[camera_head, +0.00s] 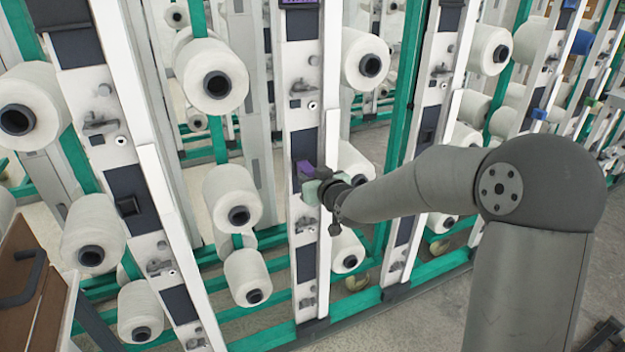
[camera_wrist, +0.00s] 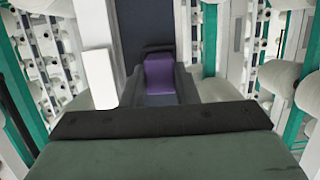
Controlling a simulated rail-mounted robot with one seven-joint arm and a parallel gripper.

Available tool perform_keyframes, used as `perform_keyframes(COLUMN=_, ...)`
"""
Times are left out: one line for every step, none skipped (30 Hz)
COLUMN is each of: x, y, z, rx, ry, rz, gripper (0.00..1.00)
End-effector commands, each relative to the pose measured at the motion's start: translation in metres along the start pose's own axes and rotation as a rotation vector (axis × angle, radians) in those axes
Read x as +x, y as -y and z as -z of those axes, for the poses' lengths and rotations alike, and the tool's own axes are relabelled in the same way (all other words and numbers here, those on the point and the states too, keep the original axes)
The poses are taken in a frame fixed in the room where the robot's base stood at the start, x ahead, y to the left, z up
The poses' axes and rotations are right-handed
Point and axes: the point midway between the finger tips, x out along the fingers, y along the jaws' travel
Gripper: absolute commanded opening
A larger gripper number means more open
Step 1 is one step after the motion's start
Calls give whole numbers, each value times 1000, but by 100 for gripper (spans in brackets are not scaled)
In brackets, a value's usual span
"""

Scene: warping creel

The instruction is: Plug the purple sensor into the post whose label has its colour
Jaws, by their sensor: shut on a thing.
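The purple sensor (camera_head: 304,168) is held at the front of the middle white post (camera_head: 302,212), about halfway up, against or just before a dark panel. In the wrist view the purple sensor (camera_wrist: 159,74) lies upright in front of the post's dark strip, in line with it. A purple label (camera_head: 300,2) is at the top of this same post, cut by the picture's edge. Whether the sensor touches the post or sits in a socket cannot be told.
White yarn bobbins flank the post, one left (camera_head: 233,197) and one right (camera_head: 353,163), close to my gripper. Other posts stand left and right, with a blue part (camera_head: 582,42) far right. Green rails (camera_head: 360,309) run along the floor. A brown case (camera_head: 28,290) is lower left.

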Motion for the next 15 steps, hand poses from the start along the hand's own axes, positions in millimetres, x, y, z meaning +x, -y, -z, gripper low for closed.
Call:
perform_keyframes(x=2, y=0, z=0, rx=0, ry=0, rz=0, gripper=7)
perform_keyframes(x=2, y=0, z=0, rx=0, ry=0, rz=0, gripper=7)
perform_keyframes(x=3, y=0, z=0, rx=0, ry=0, rz=0, gripper=7)
perform_keyframes(x=4, y=0, z=0, rx=0, ry=1, rz=0, gripper=7)
perform_keyframes(x=4, y=0, z=0, rx=0, ry=1, rz=0, gripper=7)
perform_keyframes(x=5, y=0, z=1, rx=0, ry=1, rz=0, gripper=7)
perform_keyframes(x=5, y=0, z=1, rx=0, ry=1, rz=0, gripper=7)
perform_keyframes(x=5, y=0, z=1, rx=0, ry=1, rz=0, gripper=7)
perform_keyframes(x=5, y=0, z=1, rx=0, ry=1, rz=0, gripper=7)
perform_keyframes(x=5, y=0, z=1, rx=0, ry=1, rz=0, gripper=7)
perform_keyframes(x=5, y=0, z=1, rx=0, ry=1, rz=0, gripper=7)
perform_keyframes(x=5, y=0, z=1, rx=0, ry=1, rz=0, gripper=7)
perform_keyframes(x=5, y=0, z=1, rx=0, ry=1, rz=0, gripper=7)
perform_keyframes(x=5, y=0, z=1, rx=0, ry=1, rz=0, gripper=7)
perform_keyframes(x=5, y=0, z=1, rx=0, ry=1, rz=0, gripper=7)
